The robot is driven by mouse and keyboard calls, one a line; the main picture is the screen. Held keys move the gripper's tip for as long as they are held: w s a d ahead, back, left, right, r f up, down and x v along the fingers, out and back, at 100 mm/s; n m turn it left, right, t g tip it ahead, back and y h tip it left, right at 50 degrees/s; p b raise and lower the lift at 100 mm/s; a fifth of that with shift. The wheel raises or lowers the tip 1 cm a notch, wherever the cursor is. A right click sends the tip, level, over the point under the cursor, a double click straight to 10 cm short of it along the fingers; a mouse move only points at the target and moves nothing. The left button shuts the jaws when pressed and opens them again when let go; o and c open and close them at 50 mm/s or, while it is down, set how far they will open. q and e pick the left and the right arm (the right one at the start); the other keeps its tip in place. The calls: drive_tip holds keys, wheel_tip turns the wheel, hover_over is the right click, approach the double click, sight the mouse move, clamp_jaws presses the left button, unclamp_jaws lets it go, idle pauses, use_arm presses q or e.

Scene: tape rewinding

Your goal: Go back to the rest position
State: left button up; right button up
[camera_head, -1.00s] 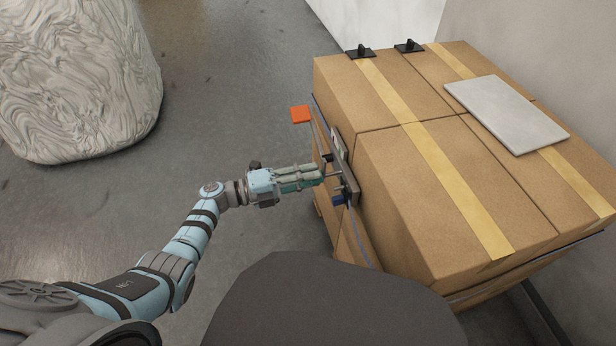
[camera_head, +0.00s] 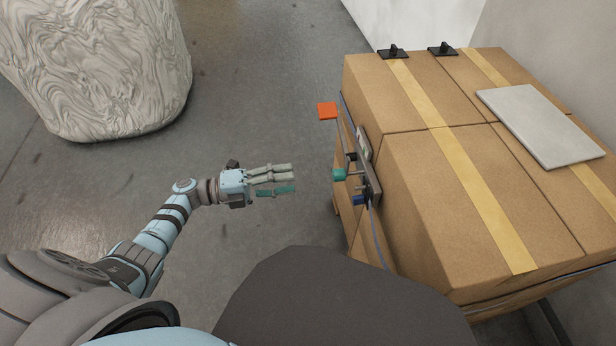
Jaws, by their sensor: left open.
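My left gripper (camera_head: 292,179) is open and empty, with its fingers pointing right. It is over the floor, left of the stacked boxes, with a clear gap to them. A tensioning device (camera_head: 368,180) is fixed on the boxes' left side. It carries a green knob (camera_head: 339,174) on a short rod and a blue part (camera_head: 359,200). An orange square piece (camera_head: 327,110) sticks out above it. My right gripper is not in view.
Taped cardboard boxes (camera_head: 470,210) stand at the right, with a light grey panel (camera_head: 541,125) on top and black clips (camera_head: 393,52) at the back edge. A large pale wrinkled bundle (camera_head: 95,65) stands at the upper left. The floor (camera_head: 255,100) between them is clear.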

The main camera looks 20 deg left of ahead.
use_arm(q)
drive_tip(key=shift+s+a, duration=0.15)
drive_tip(key=shift+a, duration=0.15)
